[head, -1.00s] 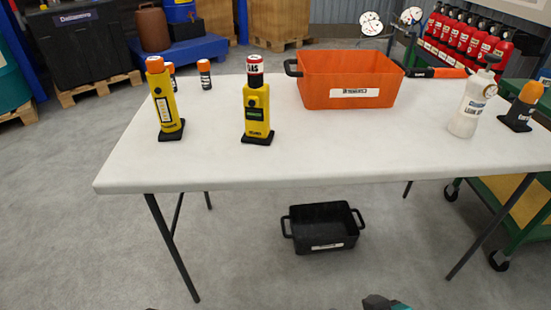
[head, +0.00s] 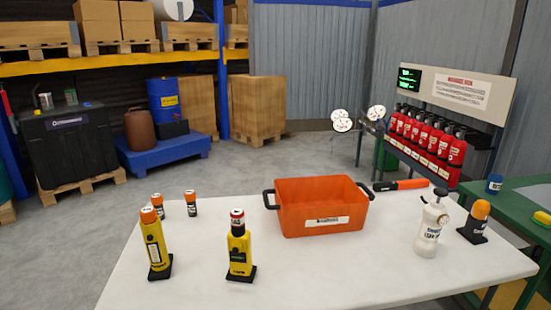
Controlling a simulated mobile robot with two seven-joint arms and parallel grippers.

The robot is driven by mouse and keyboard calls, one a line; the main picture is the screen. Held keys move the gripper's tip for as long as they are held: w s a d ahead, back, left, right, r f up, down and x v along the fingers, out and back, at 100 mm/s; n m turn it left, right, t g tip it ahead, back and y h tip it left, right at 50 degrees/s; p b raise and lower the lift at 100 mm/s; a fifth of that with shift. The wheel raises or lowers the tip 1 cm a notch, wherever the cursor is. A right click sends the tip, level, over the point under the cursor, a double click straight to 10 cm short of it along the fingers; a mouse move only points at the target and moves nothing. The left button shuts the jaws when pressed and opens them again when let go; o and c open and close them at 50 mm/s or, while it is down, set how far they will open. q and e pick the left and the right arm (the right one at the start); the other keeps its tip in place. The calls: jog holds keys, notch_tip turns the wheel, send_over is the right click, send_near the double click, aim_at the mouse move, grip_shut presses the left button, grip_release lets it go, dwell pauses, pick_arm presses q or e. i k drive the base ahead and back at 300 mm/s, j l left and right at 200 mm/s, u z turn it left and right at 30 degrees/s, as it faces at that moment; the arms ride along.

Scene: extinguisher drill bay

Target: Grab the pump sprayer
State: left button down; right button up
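The pump sprayer (head: 430,228) is a white bottle with a grey pump head and a dark printed label. It stands upright on the right part of the white table (head: 330,268), between the orange bin and an orange-topped black device. Neither of my grippers shows in the head view.
An orange bin (head: 320,208) with black handles stands mid-table. An orange-and-black tool (head: 401,185) lies behind the sprayer. An orange-topped device (head: 475,222) stands close at its right. Two yellow detectors (head: 155,245) (head: 240,248) stand left. A green bench (head: 515,205) is at right.

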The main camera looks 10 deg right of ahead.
aim_at(435, 216)
jog(key=z, duration=1.3)
jog(key=u, duration=0.4)
jog(key=l+u, duration=0.15)
jog(key=u, duration=0.25)
jog(key=l+u, duration=0.2)
jog(key=u, duration=0.2)
jog(key=l+u, duration=0.2)
jog(key=u, duration=0.15)
jog(key=l+u, duration=0.3)
jog(key=l, duration=0.15)
jog(key=k+l+u, duration=0.1)
jog(key=l+u, duration=0.2)
jog(key=k+l, duration=0.1)
jog(key=l, duration=0.2)
jog(key=k+l+u, duration=0.15)
jog(key=l, duration=0.5)
